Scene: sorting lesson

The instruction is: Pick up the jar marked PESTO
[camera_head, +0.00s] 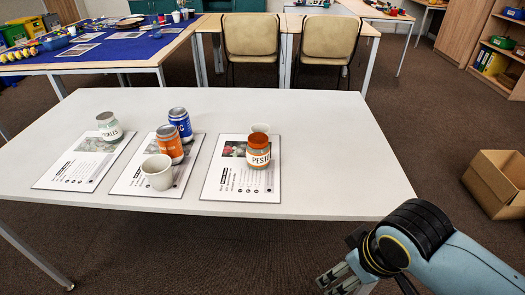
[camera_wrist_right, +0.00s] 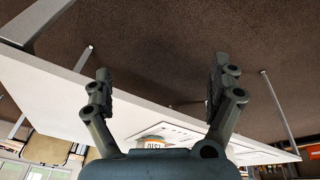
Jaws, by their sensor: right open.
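The jar marked PESTO (camera_head: 258,156) stands upright on the right-hand printed sheet (camera_head: 225,190); it has an orange-red lid and a white label. It also shows partly in the right wrist view (camera_wrist_right: 154,145), upside down, its lower edge cut off by my gripper body. My right gripper (camera_head: 335,281) is at the lower right, beyond the table's front edge, apart from the jar. In the right wrist view its fingers (camera_wrist_right: 159,72) are spread wide with nothing between them. My left gripper is in neither view.
The white table (camera_head: 320,140) also bears a PICKLES jar (camera_head: 109,127), an orange can (camera_head: 170,147), a blue can (camera_head: 181,126) and a white cup (camera_head: 158,174). Another pale cup (camera_head: 260,128) stands just behind the pesto jar. The table's right side is clear. A cardboard box (camera_head: 496,184) sits on the floor.

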